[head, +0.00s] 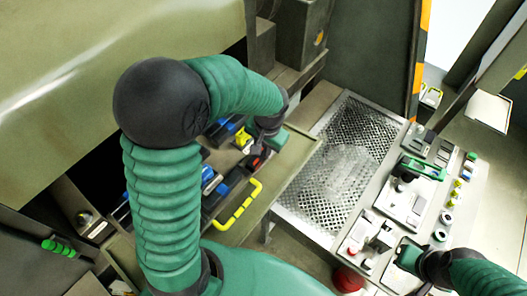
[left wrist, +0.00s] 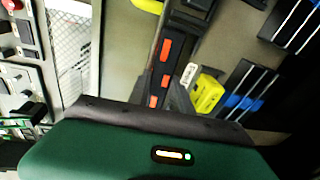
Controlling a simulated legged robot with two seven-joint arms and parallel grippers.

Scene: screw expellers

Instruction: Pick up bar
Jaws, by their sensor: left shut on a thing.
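A dark bar with orange-red patches (left wrist: 164,55) shows in the left wrist view, running up from my left gripper (left wrist: 178,98). In the head view my left gripper (head: 268,140) is over the tool-covered surface, with a red-and-black part (head: 254,163) close beside it. The gripper is shut on the bar, though its fingertips are largely hidden by its own body. My right gripper (head: 405,258) is at the lower right of the head view, over the panel; its fingers are not clear.
A yellow handle (head: 240,207) and blue-and-black parts (head: 210,180) lie near the left gripper. A yellow block (left wrist: 207,95) sits beside the bar. A perforated metal plate (head: 345,150) and a panel with several fittings (head: 408,190) are to the right. A large olive casing (head: 60,60) stands at the upper left.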

